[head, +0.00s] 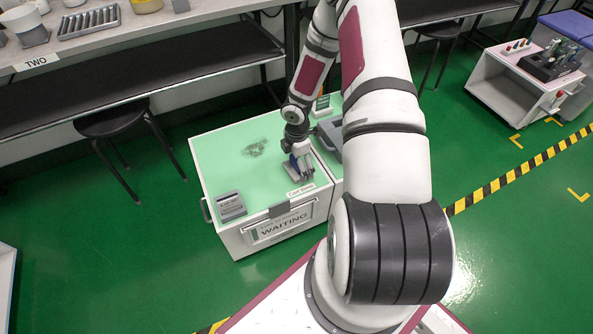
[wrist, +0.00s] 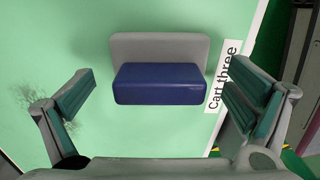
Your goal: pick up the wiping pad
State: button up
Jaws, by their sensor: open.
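The wiping pad (wrist: 158,84) looks like a blue block on a grey, round-cornered base. It lies on the pale green top of a cart (head: 218,155), beside the "Cart three" label (wrist: 222,77). My gripper (wrist: 163,92) is open in the wrist view, with one finger to the left of the pad and one to the right. Both fingers stand clear of it, and nothing is held. In the head view my gripper (head: 299,167) is low over the cart's front right part and hides much of the pad; only a bit of blue shows there.
A small grey device (head: 231,206) stands at the cart's front left corner. A dark smudge (head: 255,147) marks the cart top. A grey tray (head: 330,136) lies to the right of my gripper. A "WAITING" sign (head: 284,223) hangs on the front. The cart top's left part is mostly clear.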

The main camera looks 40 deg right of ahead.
jog(key=shift+f, duration=0.4)
jog(key=shift+r, duration=0.1)
jog(key=c, duration=1.3)
jog(key=shift+r, duration=0.15)
jog(key=shift+r+p, duration=0.5)
jog(key=shift+r, duration=0.1)
notch_tip(320, 180, up, 2)
jog(key=shift+r+p, duration=0.1)
jog(key=shift+p, duration=0.5)
jog(key=s, duration=0.5)
jog(key=s+d+r+b, duration=0.1)
jog(key=s, duration=0.4)
jog(key=s+d, duration=0.1)
jog(key=s, duration=0.4)
jog(key=shift+s+d+r, duration=0.15)
jog(key=shift+s, duration=0.25)
